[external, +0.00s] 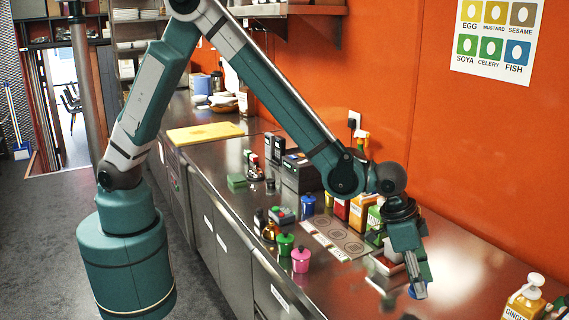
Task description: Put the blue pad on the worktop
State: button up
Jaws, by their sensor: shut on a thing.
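My gripper (414,280) points down over the right part of the steel worktop (460,262). It is shut on a small blue thing, the blue pad (417,292), which shows only partly between the fingertips. The fingers hide the rest of the pad. I cannot tell whether the pad touches the worktop or hangs just above it.
Left of my gripper are a panel with round marks (336,238), a pink pot (301,259), a green pot (285,244) and a blue pot (308,206). Bottles (361,208) stand behind. A ginger bottle (524,299) is at the right corner.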

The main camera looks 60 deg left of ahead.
jog(key=shift+f, duration=0.4)
jog(key=shift+f, duration=0.1)
jog(key=shift+f, duration=1.75)
jog(key=shift+f, duration=0.1)
jog(key=o, duration=0.9)
jog(key=shift+r, duration=0.25)
jog(key=shift+v, duration=5.9)
